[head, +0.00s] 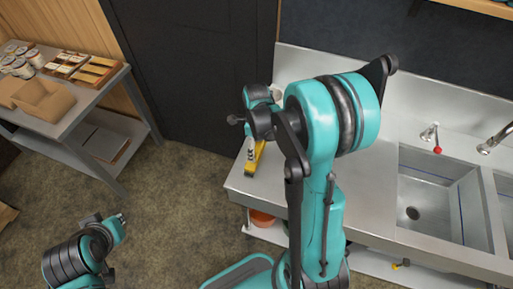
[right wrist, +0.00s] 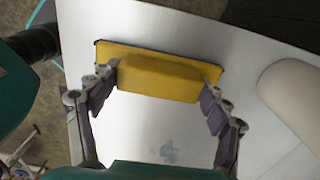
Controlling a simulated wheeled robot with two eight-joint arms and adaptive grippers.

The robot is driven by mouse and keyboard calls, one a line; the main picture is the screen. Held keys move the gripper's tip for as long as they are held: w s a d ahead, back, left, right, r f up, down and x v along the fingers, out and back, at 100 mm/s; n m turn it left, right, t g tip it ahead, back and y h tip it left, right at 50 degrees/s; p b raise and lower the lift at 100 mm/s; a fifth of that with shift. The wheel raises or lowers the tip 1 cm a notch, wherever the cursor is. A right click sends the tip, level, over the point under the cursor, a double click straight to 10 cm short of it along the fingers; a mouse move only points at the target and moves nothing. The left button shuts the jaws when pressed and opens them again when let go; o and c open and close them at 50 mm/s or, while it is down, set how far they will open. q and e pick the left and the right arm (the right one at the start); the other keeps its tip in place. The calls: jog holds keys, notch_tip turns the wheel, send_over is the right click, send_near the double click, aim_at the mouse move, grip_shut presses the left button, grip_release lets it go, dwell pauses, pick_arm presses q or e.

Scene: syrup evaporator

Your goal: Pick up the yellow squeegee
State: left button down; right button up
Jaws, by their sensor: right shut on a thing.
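The yellow squeegee (head: 256,158) lies at the left end of the steel counter, partly hidden behind my right arm in the head view. In the right wrist view the squeegee (right wrist: 158,75) shows as a yellow block with a dark edge strip. My right gripper (right wrist: 161,77) is shut on it, with one finger at each end of the block. The gripper also shows in the head view (head: 240,147), above the counter's left edge. My left gripper (head: 121,219) is at the lower left over the floor, too small to tell if it is open.
The steel counter (head: 374,211) has a sink (head: 430,190) and faucets at the right. A pale rounded object (right wrist: 290,96) stands right of the squeegee. An orange bucket (head: 262,218) is below the counter. A side table (head: 75,112) with jars and boxes stands at upper left.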

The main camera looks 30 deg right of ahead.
aim_at(260, 147)
jog(key=r, duration=0.1)
jog(key=r+p, duration=0.1)
jog(key=r, duration=0.1)
jog(key=s+r, duration=0.1)
jog(key=shift+s+d+r, duration=0.1)
jog(key=shift+d+r, duration=0.1)
jog(key=shift+d, duration=0.15)
jog(key=s+d+r+p, duration=0.2)
jog(key=s+d+r, duration=0.3)
jog(key=s, duration=0.3)
jog(key=shift+s+d+r, duration=0.25)
jog(key=shift+s+r, duration=0.1)
jog(key=shift+r, duration=0.1)
jog(key=o, duration=0.4)
